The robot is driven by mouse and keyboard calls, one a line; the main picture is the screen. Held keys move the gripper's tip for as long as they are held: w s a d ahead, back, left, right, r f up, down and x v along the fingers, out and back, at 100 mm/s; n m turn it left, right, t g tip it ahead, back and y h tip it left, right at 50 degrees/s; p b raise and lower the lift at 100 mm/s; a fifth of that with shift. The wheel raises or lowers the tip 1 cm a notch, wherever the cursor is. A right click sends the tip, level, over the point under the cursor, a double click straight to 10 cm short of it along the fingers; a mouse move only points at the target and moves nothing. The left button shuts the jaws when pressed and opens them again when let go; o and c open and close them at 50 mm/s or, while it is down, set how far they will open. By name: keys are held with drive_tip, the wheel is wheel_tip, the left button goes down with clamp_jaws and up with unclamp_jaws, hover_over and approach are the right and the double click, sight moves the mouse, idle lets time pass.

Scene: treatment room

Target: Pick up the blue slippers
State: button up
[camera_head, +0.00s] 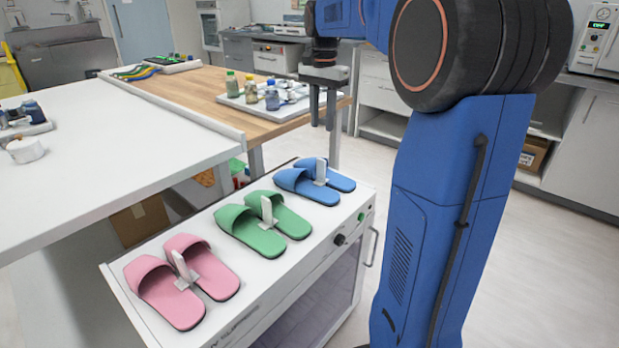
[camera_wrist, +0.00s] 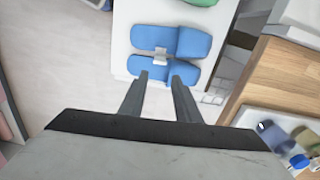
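The blue slippers (camera_head: 308,183) lie side by side at the far end of the white cabinet top (camera_head: 240,275), with a small upright white piece between them. They also show in the wrist view (camera_wrist: 168,40), ahead of my fingertips. My gripper (camera_head: 323,122) hangs above and beyond the slippers, pointing down, apart from them. In the wrist view my gripper (camera_wrist: 162,78) has its two fingers spread with nothing between them.
Green slippers (camera_head: 275,236) and pink slippers (camera_head: 165,290) share the cabinet top, each pair with a white piece. A wooden table (camera_head: 195,90) with a tray of bottles (camera_head: 262,108) stands behind. A white table (camera_head: 100,150) is at left. Floor at right is clear.

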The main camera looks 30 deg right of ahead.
sight(321, 181)
wheel_tip(321, 181, down, 17)
drive_tip(key=shift+f, duration=0.2)
idle(0.7)
drive_tip(key=shift+c, duration=0.3)
clamp_jaws()
drive_tip(key=shift+w, duration=0.1)
drive_tip(key=shift+r, duration=0.15)
